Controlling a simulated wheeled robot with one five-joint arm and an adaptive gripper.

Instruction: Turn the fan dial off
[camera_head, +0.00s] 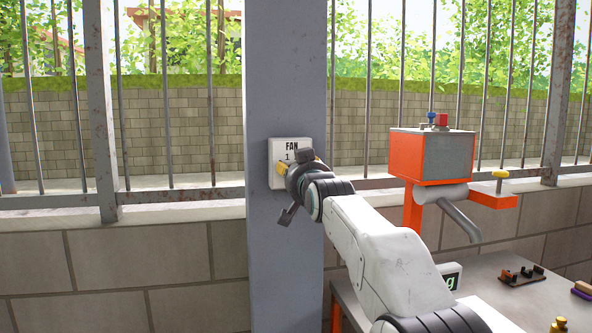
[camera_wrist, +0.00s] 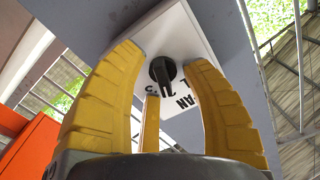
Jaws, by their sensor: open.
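The fan dial plate (camera_head: 279,153) is a white panel marked "FAN" on a grey post (camera_head: 284,80). In the wrist view the white plate (camera_wrist: 188,48) carries a black dial knob (camera_wrist: 162,69) with a pointer. Lettering beside the knob is partly hidden. My gripper's yellow fingers (camera_wrist: 160,95) are open around the knob's sides, with the knob between and beyond them. No contact with the knob is visible.
An orange and grey machine (camera_head: 432,157) stands on the table (camera_head: 490,285) at right, with small items near it. A metal fence (camera_head: 170,100) and a block wall (camera_head: 120,265) lie behind. Space left of the post is clear.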

